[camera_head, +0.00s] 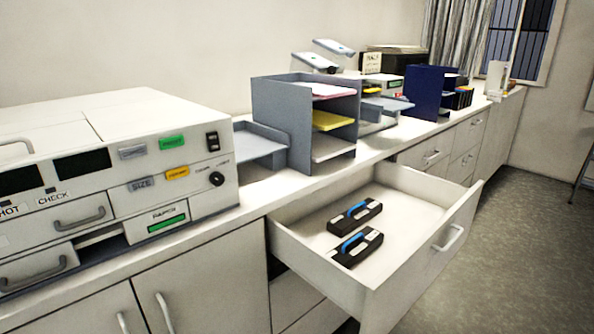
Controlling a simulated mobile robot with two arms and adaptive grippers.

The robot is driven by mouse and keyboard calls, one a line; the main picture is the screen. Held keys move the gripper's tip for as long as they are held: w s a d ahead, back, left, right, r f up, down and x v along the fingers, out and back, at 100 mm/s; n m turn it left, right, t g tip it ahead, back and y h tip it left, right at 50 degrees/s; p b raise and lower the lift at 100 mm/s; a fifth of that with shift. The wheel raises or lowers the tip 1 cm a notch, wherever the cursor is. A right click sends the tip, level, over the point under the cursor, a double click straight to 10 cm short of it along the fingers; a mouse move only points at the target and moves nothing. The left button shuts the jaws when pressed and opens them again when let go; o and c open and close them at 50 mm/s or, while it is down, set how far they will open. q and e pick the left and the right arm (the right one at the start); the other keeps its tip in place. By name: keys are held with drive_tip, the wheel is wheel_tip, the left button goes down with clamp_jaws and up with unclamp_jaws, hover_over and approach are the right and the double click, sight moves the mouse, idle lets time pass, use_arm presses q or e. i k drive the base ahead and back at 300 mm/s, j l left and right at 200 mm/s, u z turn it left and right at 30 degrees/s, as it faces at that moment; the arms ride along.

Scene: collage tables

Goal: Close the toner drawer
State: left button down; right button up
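The toner drawer (413,275) is a white drawer in the long counter, pulled far out toward the right of the picture. A silver bar handle (449,238) is on its front panel. Two black toner cartridges with blue handles lie inside it, one farther back (355,215) and one nearer (356,246). Neither of my grippers is in view.
A large white copier (110,165) stands on the counter at the left. A grey paper organizer (285,115) and a dark blue file holder (424,92) stand farther along. Cabinet doors (210,285) below look shut. The floor (520,240) at the right is clear.

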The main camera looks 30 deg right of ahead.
sight(424, 220)
drive_tip(key=k+j+z, duration=0.1)
drive_tip(key=z, duration=1.35)
drive_tip(key=i+j+z, duration=0.1)
drive_tip(key=z, duration=0.5)
drive_tip(key=j+z, duration=0.1)
drive_tip(key=z, duration=0.5)
drive_tip(key=i+j+z, duration=0.1)
drive_tip(key=z, duration=0.5)
drive_tip(key=j+z, duration=0.1)
drive_tip(key=z, duration=0.5)
drive_tip(key=j+z, duration=0.1)
drive_tip(key=z, duration=0.5)
drive_tip(key=j+z, duration=0.1)
drive_tip(key=z, duration=0.5)
drive_tip(key=k+z, duration=0.1)
drive_tip(key=z, duration=0.5)
drive_tip(key=k+j, duration=0.1)
drive_tip(key=u, duration=0.45)
drive_tip(key=j+u, duration=0.1)
drive_tip(key=u, duration=0.75)
drive_tip(key=j+u, duration=0.15)
drive_tip(key=u, duration=0.75)
drive_tip(key=j+u, duration=0.1)
drive_tip(key=u, duration=0.75)
drive_tip(key=j+u, duration=0.1)
drive_tip(key=u, duration=0.35)
drive_tip(key=i+l, duration=0.05)
